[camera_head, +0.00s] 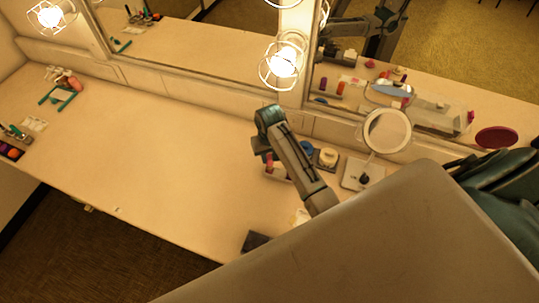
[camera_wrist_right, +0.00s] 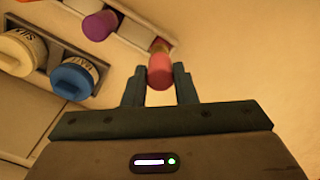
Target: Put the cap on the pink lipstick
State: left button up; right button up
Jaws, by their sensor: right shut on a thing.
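My right gripper (camera_wrist_right: 159,88) is shut on a pink cylinder that looks like the lipstick cap (camera_wrist_right: 160,71). In the right wrist view its rounded end faces the camera. A darker reddish part with a light band (camera_wrist_right: 158,45) shows just beyond it, in line with it at the end of a white holder (camera_wrist_right: 133,35). This looks like the lipstick, but I cannot tell how far the cap is over it. In the head view, my right wrist hides most of this spot, and a small reddish piece (camera_head: 269,165) shows beside it. My left gripper is not in view.
A purple-ended lipstick (camera_wrist_right: 98,25) stands in the same holder. A white-lidded jar (camera_wrist_right: 20,52) and a blue-lidded jar (camera_wrist_right: 73,77) sit close by. A round mirror (camera_head: 387,130) stands to the right. The counter left of my arm (camera_head: 160,150) is mostly clear.

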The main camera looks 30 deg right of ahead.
jog(key=shift+f, duration=1.3)
dwell(2.3)
jog(key=o, duration=1.5)
jog(key=shift+r, duration=3.5)
jog(key=shift+c, duration=0.4)
grip_shut()
